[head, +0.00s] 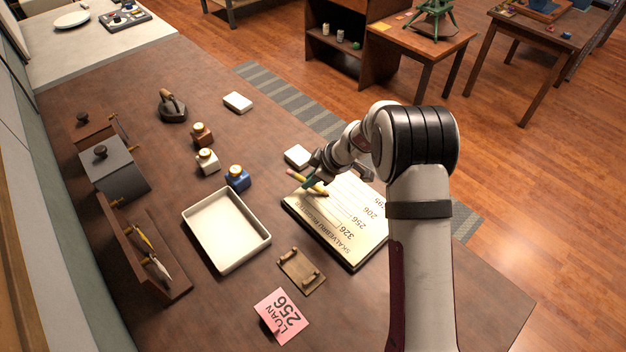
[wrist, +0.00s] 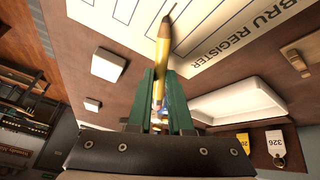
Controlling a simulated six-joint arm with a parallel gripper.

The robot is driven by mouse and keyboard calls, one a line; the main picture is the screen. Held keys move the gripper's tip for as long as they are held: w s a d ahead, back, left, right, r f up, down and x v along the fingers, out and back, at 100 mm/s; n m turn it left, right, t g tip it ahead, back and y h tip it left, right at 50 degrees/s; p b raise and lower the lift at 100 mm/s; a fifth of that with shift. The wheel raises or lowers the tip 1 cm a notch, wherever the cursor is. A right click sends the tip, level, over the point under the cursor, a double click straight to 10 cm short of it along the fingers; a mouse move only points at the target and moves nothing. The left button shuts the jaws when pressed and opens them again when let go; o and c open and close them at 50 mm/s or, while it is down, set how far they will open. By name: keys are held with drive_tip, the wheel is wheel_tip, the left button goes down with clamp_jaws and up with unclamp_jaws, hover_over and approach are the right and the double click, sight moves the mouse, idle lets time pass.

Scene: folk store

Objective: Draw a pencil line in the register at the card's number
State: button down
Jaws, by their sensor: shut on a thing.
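My gripper (head: 315,181) is shut on a yellow pencil (head: 306,182) above the register's left edge. In the wrist view, the pencil (wrist: 163,48) stands out between the green fingers, its dark tip over the ruled page (wrist: 235,25). I cannot tell whether the tip touches the paper.
A white tray (head: 187,217), a small wooden stand (head: 301,272) and a blue ink bottle (head: 237,178) stand left of the register. A white block (head: 297,156) lies just behind it. The counter's front right is clear.

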drive_tip(key=shift+w, duration=0.1)
drive_tip(key=shift+w+a+f, duration=0.1)
drive_tip(key=shift+w+a, duration=1.05)
drive_tip(key=shift+a, duration=0.15)
wheel_tip(320, 180, up, 5)
drive_tip(key=shift+r, duration=0.1)
